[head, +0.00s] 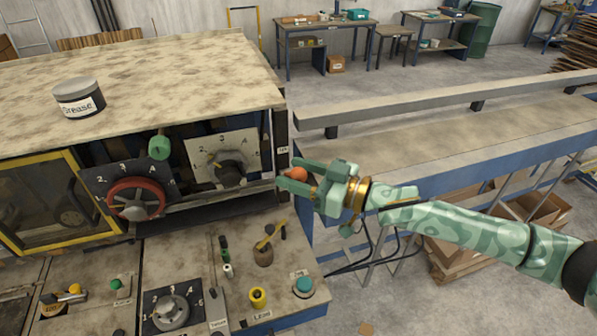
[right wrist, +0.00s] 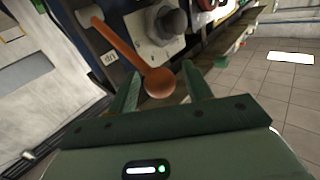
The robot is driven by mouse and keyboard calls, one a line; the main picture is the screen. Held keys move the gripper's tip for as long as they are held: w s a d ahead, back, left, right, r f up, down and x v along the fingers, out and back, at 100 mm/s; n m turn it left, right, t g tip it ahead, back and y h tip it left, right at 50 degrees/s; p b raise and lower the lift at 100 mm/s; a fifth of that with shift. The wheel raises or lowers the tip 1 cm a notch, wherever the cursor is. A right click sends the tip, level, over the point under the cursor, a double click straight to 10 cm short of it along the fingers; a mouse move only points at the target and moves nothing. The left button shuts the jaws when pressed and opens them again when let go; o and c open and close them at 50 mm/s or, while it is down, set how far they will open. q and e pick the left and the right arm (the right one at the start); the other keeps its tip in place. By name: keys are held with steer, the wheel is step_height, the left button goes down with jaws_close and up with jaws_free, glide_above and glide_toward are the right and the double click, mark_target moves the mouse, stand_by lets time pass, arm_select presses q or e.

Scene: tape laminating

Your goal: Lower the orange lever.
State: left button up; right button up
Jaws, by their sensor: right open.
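The orange lever shows best in the right wrist view (right wrist: 127,45), as a slim arm ending in a round ball knob. It slants from a pivot at the upper left down to the ball. In the head view only its orange ball (head: 298,174) shows clearly, at the right end of the machine's front. My right gripper (head: 294,176) is open, with its fingers on either side of the ball. In the right wrist view the ball sits between the open fingertips (right wrist: 160,85); whether they touch it I cannot tell. My left gripper is out of view.
A dial panel (head: 202,150), a red handwheel (head: 153,190) and a green knob (head: 159,147) are left of the lever. Below is a console with a yellow-handled stick (head: 264,243) and buttons. A grease tin (head: 79,99) stands on top. A long rail (head: 440,109) runs right.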

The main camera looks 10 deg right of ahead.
steer(key=shift+c, duration=0.3)
jaws_close()
steer(key=shift+s+f+b, duration=0.2)
steer(key=shift+f+b, duration=0.2)
steer(key=shift+b, duration=0.25)
step_height(320, 180, down, 6)
steer(key=s+n+y+b, duration=0.2)
steer(key=n+y+b, duration=0.3)
steer(key=b, duration=0.8)
steer(key=shift+s+d+f+n+t, duration=0.2)
steer(key=shift+s+d+n+t, duration=0.1)
steer(key=shift+n, duration=0.5)
